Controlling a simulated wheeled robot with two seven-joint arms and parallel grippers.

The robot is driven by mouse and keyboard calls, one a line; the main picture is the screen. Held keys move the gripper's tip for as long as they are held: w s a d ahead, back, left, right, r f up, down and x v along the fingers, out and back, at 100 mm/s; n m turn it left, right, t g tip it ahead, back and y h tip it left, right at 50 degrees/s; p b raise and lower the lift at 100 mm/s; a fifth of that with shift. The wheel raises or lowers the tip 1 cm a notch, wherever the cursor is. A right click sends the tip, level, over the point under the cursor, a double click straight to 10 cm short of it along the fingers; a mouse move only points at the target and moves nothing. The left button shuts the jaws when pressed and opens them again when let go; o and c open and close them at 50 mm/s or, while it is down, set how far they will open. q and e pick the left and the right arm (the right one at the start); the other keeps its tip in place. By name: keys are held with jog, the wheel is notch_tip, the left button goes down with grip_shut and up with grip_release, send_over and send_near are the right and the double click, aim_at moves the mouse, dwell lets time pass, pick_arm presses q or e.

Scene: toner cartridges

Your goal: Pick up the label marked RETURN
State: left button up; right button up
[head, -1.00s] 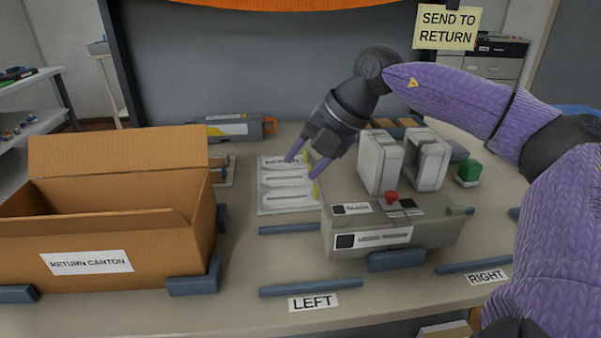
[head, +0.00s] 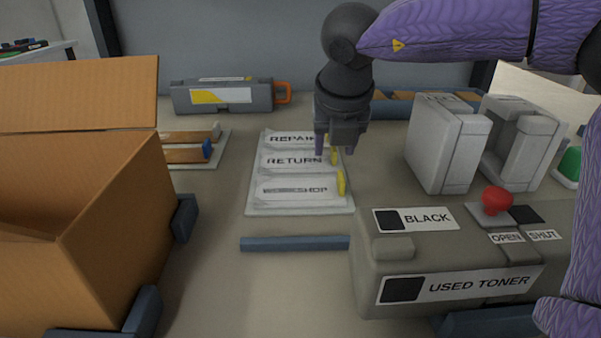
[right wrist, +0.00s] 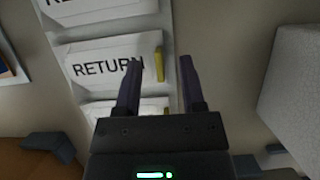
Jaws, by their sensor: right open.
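The RETURN label (head: 290,161) lies in the middle slot of a pale label tray (head: 250,205), with a yellow tab at its right end. My right gripper (head: 335,150) points down over the right end of the RETURN label. In the right wrist view the open fingers (right wrist: 160,75) straddle the yellow tab's side, with the RETURN label (right wrist: 100,68) to their left. Whether they touch it I cannot tell. My left gripper is not in view.
A brown carton (head: 110,220) stands open at the left. A used toner cartridge box (head: 450,265) with a red knob (head: 497,200) is at front right. White upright blocks (head: 445,145) stand right of the tray. A grey cartridge (head: 222,95) lies behind.

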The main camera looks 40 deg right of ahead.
jog(key=shift+w+d+f, duration=0.1)
jog(key=shift+w+f, duration=0.1)
jog(key=shift+f, duration=0.25)
jog(key=shift+r, duration=0.15)
grip_shut()
